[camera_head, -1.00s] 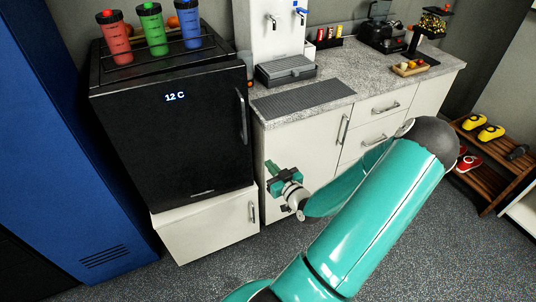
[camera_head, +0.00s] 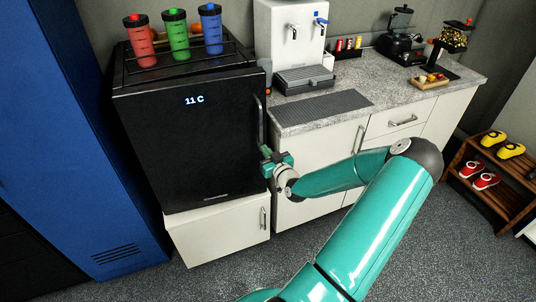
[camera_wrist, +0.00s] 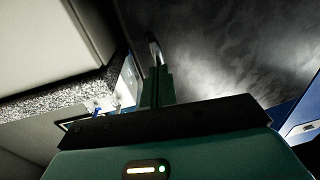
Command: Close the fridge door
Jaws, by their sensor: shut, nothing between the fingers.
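The black fridge (camera_head: 185,140) stands on a low white cabinet at the left of the counter, with a lit "11 C" on its front. The door looks shut or nearly so; I cannot tell whether a narrow gap remains. Its upright handle (camera_head: 260,122) is at the door's right edge. My gripper (camera_head: 268,156) is shut and empty, at the handle's lower end; contact is unclear. In the wrist view, my green fingers (camera_wrist: 157,88) point at the dark door surface (camera_wrist: 225,45), with the pale handle (camera_wrist: 153,50) just beyond their tips.
Red, green and blue bottles (camera_head: 176,34) stand on the fridge top. The counter (camera_head: 400,97) to the right carries a drink dispenser, a dark mat and a food tray. A blue locker (camera_head: 60,130) is at the left. A shoe rack (camera_head: 490,185) stands right. The speckled floor in front is open.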

